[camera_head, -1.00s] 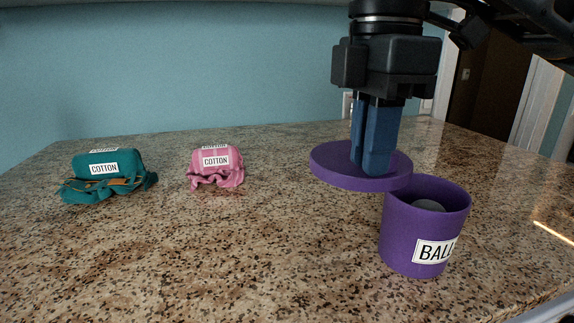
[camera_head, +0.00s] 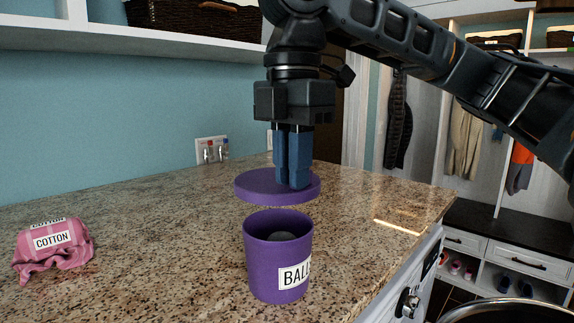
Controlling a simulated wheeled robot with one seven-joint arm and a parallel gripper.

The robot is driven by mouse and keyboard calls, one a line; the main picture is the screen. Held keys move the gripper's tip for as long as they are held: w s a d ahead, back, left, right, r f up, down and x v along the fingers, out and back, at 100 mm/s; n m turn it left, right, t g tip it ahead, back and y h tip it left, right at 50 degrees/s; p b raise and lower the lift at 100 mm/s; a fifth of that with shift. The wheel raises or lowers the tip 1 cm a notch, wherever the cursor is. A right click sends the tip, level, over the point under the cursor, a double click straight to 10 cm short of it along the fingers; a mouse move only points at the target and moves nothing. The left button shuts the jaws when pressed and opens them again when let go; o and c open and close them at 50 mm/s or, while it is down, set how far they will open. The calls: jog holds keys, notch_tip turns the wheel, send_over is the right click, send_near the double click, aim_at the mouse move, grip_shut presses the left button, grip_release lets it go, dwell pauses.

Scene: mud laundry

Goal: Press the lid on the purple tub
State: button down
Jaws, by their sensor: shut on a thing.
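The purple tub (camera_head: 262,265) stands upright on the speckled counter with a white label that reads "BALL" in part. It is open at the top, and a grey round thing (camera_head: 282,237) shows inside. The flat round purple lid (camera_head: 253,187) hangs level above the tub, apart from its rim and slightly to the left in the picture. My gripper (camera_head: 294,185) points down with its blue fingers shut on the lid. The lid's grip point is hidden between the fingers.
A pink cloth bundle labelled "COTTON" (camera_head: 52,255) lies at the left of the granite counter (camera_head: 150,230). A wall outlet (camera_head: 212,150) is behind. The counter's right edge is near the tub, with cabinets and shelves beyond.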

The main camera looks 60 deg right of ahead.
aim_at(292, 192)
jog(key=shift+f+b, duration=1.7)
jog(key=shift+f, duration=0.85)
jog(key=shift+f+p, duration=0.45)
jog(key=shift+f, duration=0.4)
dwell(1.2)
jog(key=c, duration=1)
grip_release()
jog(key=shift+o, duration=0.2)
jog(key=o, duration=0.4)
jog(key=shift+r, duration=0.1)
